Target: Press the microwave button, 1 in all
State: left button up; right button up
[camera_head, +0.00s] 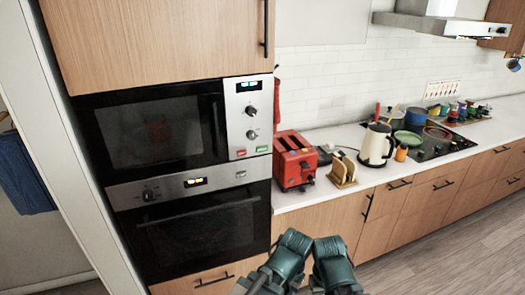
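The microwave (150,132) is built into the tall wood cabinet on the left, with its dark door shut. Its silver control panel (248,116) is at its right side, with a lit display and two knobs. Low on the panel are a red button (241,153) and a green button (262,149). My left gripper (290,250) and my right gripper (332,256) are close together at the bottom middle, below the panel and apart from it. Their fingers cannot be made out, so I cannot tell whether they are open or shut.
An oven (195,235) with its own knob and display is under the microwave. On the counter to the right stand a red toaster (294,160), a wooden holder (343,170), a white kettle (376,145) and a stove (425,142). The floor (440,262) at right is clear.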

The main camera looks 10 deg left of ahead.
pick_arm(q)
grip_shut()
jog(key=shift+w, duration=0.1)
dwell(1.2)
